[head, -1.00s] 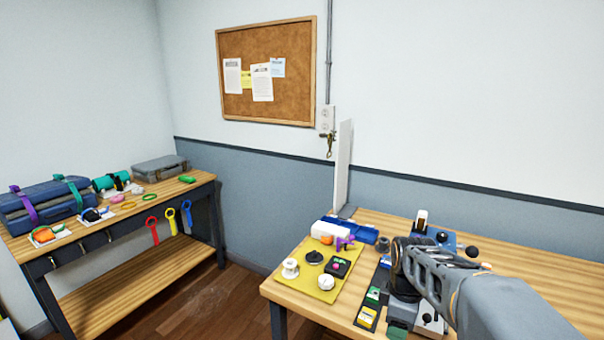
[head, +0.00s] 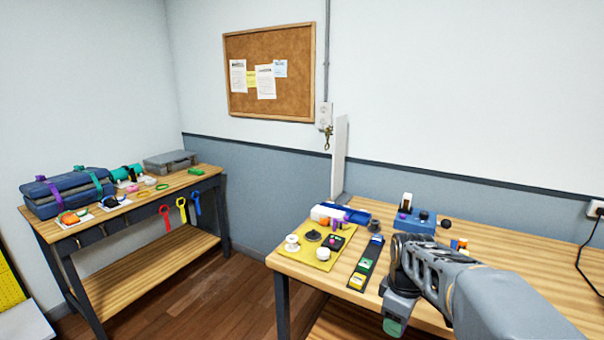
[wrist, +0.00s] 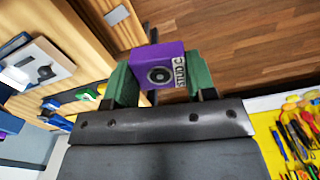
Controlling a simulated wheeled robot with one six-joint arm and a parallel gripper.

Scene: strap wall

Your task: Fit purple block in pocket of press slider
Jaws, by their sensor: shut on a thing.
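The purple block (wrist: 162,68) is in the wrist view, with a dark round mark and a white label reading something like "STUD C". My gripper (wrist: 158,88) is shut on it, a green finger pad on each side. In the head view my gripper (head: 394,324) hangs near the table's front edge; the block is hidden there by the gripper. A blue device (head: 416,221) with dark knobs and an upright white and black part stands further back on the table. I cannot make out which part is the press slider or its pocket.
A yellow mat (head: 311,251) with small parts lies left on the table, beside a dark strip (head: 366,264) of coloured blocks. A white upright panel (head: 339,158) stands behind. A second bench (head: 120,205) is at the left. Wood floor shows below the block in the wrist view.

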